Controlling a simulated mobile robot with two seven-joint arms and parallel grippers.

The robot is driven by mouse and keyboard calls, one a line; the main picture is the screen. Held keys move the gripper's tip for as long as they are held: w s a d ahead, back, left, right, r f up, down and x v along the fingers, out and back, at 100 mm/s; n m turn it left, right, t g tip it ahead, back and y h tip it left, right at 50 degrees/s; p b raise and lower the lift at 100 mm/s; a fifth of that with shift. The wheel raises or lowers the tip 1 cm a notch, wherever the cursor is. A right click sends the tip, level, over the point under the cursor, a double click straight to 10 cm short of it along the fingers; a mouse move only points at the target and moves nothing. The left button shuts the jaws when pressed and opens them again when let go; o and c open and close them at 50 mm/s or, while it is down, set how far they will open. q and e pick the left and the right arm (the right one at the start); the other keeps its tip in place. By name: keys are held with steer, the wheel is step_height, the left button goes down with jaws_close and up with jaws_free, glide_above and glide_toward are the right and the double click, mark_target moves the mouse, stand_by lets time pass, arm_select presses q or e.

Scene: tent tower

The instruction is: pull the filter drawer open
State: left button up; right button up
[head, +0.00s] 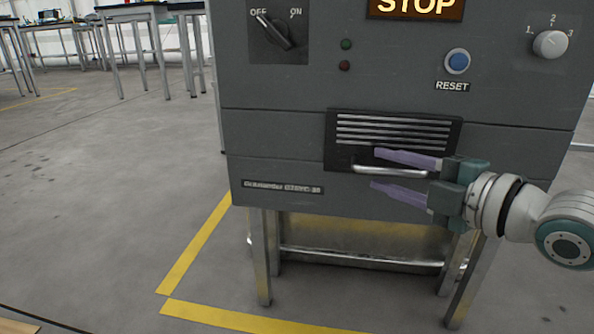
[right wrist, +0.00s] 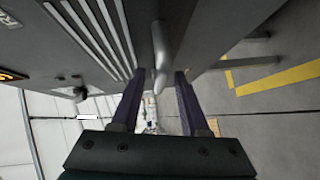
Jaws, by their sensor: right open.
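The filter drawer (head: 393,130) is a dark slatted front low in the grey cabinet, and it looks flush with the cabinet face. Its silver bar handle (head: 385,171) runs across its lower edge. My right gripper (head: 372,169) comes in from the right with its purple fingers apart, one above and one below the handle's level. In the right wrist view the handle (right wrist: 160,55) lies ahead, between the lines of the two open fingers (right wrist: 156,82). I cannot tell whether a finger touches it. My left gripper is not in view.
The cabinet (head: 275,140) stands on metal legs, with a switch (head: 273,30), a blue reset button (head: 457,61) and a knob (head: 550,43) above the drawer. Yellow floor lines (head: 197,243) run around it. Tables (head: 135,12) stand far back left. The floor at left is clear.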

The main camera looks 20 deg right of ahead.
steer(key=shift+w, duration=0.15)
steer(key=shift+c, duration=0.2)
jaws_close()
stand_by(0.5)
stand_by(0.7)
